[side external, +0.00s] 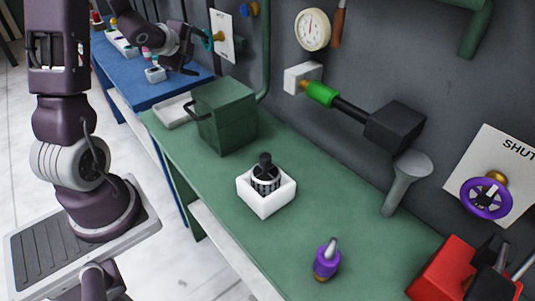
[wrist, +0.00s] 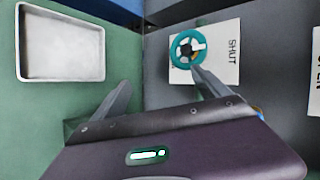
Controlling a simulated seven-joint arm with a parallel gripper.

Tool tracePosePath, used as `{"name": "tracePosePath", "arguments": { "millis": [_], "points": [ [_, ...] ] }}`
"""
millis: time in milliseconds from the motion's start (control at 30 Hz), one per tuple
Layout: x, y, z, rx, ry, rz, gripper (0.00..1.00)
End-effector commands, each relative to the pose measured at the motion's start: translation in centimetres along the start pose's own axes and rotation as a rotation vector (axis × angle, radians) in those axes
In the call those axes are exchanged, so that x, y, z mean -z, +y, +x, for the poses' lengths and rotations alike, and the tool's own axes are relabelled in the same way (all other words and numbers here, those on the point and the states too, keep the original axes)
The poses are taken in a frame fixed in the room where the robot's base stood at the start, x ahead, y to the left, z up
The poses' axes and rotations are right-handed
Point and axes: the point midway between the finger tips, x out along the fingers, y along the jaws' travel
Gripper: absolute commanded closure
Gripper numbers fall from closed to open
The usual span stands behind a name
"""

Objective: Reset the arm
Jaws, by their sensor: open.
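My gripper (side external: 196,50) is at the far end of the green bench, up near the wall, in the side view. In the wrist view its two fingers (wrist: 160,78) are spread wide with nothing between them. A teal handwheel (wrist: 175,48) on a white SHUT card (wrist: 225,55) is just beyond the right fingertip, which overlaps the wheel's lower edge. I cannot tell whether they touch. In the side view the wheel (side external: 206,38) is partly hidden by my gripper.
A green press box (side external: 226,116) and a white tray (side external: 175,110) stand on the green bench (side external: 190,160).

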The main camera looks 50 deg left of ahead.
Motion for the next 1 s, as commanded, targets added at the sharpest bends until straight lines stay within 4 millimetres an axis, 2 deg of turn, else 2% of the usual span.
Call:
{"name": "tracePosePath", "arguments": {
  "millis": [33, 67, 100, 167, 200, 267, 300, 400, 500, 633, 1000],
  "points": [
    [2.3, -2.2, -2.6, 0.008, -0.022, -0.116, 0.14],
    [3.8, -3.0, -4.5, 0.001, -0.035, -0.213, 0.14],
    [6.0, -3.5, -7.4, -0.019, -0.044, -0.350, 0.14],
    [9.3, -3.0, -12.0, -0.071, -0.044, -0.555, 0.14],
    [11.5, -1.9, -15.2, -0.121, -0.038, -0.684, 0.14],
    [14.2, 0.4, -19.8, -0.210, -0.026, -0.847, 0.14],
    [15.8, 2.2, -22.7, -0.274, -0.020, -0.936, 0.14],
    [18.3, 6.8, -28.6, -0.431, -0.020, -1.092, 0.14],
    [19.4, 10.2, -32.6, -0.546, -0.032, -1.171, 0.14],
    [19.8, 12.3, -34.7, -0.614, -0.049, -1.207, 0.14],
    [19.8, 12.4, -34.8, -0.618, -0.050, -1.210, 0.14]
  ]
}}
